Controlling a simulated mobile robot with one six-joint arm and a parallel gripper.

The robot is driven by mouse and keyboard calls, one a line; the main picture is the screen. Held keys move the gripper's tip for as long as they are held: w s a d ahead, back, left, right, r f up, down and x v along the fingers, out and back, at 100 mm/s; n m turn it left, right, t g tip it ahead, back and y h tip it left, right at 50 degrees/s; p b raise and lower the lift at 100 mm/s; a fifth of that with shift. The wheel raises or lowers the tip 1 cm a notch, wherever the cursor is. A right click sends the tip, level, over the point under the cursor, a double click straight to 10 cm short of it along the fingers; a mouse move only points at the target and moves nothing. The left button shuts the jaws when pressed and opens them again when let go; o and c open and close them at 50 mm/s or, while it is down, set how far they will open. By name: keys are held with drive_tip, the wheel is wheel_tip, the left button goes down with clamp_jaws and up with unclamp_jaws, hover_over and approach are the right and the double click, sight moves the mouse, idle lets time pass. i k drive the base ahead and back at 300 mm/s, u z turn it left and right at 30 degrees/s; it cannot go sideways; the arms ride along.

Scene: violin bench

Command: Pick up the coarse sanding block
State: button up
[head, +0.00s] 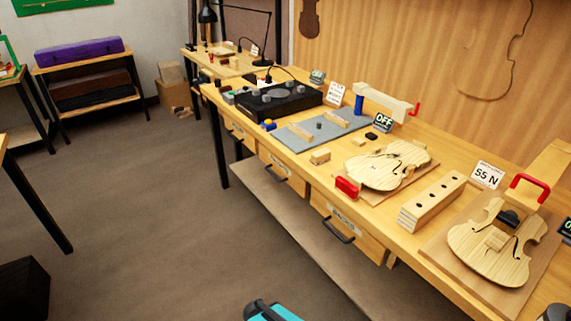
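No block carries a readable "coarse" label, so I cannot tell which is the coarse sanding block. A small red block (347,186) sits at the bench's front edge, beside a pale violin plate (388,166). A small wooden block (320,156) lies on the bench to the left of that plate.
The long workbench (285,147) has drawers below. A long block with holes (432,201) stands between the violin pieces. A blue-grey mat (318,127), a black tray (280,100) and a "55 N" sign (487,175) are on top.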

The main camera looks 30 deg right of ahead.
sight(322, 156)
drive_tip(key=u, duration=0.6)
drive_tip(key=k, duration=1.45)
drive_tip(key=z, duration=0.25)
drive_tip(key=i, duration=1.25)
drive_tip(key=u, duration=0.6)
drive_tip(key=i, duration=0.85)
drive_tip(key=u, duration=0.1)
